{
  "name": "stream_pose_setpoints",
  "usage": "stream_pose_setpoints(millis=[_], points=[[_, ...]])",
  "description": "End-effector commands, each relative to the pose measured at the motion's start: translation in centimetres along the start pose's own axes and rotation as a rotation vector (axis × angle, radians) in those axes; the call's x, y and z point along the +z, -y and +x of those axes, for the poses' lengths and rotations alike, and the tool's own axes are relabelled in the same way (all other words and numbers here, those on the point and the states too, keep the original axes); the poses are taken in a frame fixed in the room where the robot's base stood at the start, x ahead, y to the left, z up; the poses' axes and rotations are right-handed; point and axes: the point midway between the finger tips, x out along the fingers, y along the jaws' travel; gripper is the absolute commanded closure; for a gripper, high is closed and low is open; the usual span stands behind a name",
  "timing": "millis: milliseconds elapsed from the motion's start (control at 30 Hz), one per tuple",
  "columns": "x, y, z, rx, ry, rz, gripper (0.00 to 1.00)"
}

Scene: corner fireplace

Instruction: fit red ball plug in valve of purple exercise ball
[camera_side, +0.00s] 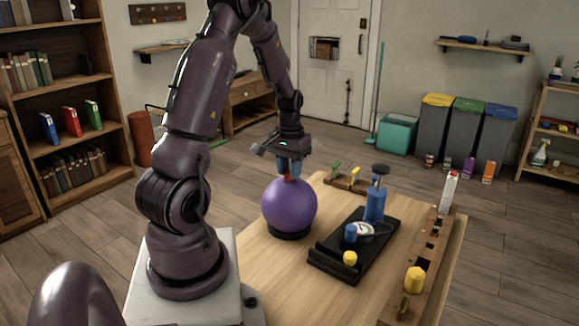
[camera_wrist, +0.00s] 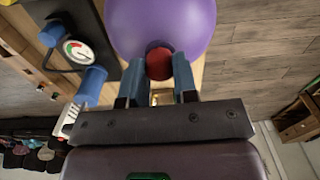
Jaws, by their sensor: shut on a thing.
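My gripper (camera_side: 290,168) points down just above the ball's top. Its blue fingers are shut on the red ball plug (camera_wrist: 159,63), which shows as a small red piece between them in the side view (camera_side: 289,178). The plug is at the ball's top surface. The valve is hidden, and I cannot tell whether the plug is above it or partly in it.
A black tray (camera_side: 329,265) with a blue pump (camera_side: 375,205), a gauge (camera_side: 365,229) and a yellow knob stands right of the ball. A wooden rack (camera_side: 428,255) with a yellow piece (camera_side: 414,279) lines the right edge. A small rack (camera_side: 349,182) stands behind.

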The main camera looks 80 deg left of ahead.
Motion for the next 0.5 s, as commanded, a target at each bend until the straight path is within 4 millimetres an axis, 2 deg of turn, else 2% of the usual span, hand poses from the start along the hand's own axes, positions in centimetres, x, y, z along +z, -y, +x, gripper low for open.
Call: stream_pose_setpoints(millis=[233,267,367,500], points=[[0.03,0.0,0.4,0.0,0.001,0.0,0.92],[0.02,0.0,0.39,0.0,0.001,0.0,0.68],[0.02,0.0,0.38,0.0,0.001,0.0,0.45],[0.02,0.0,0.37,0.0,0.001,0.0,0.43]])
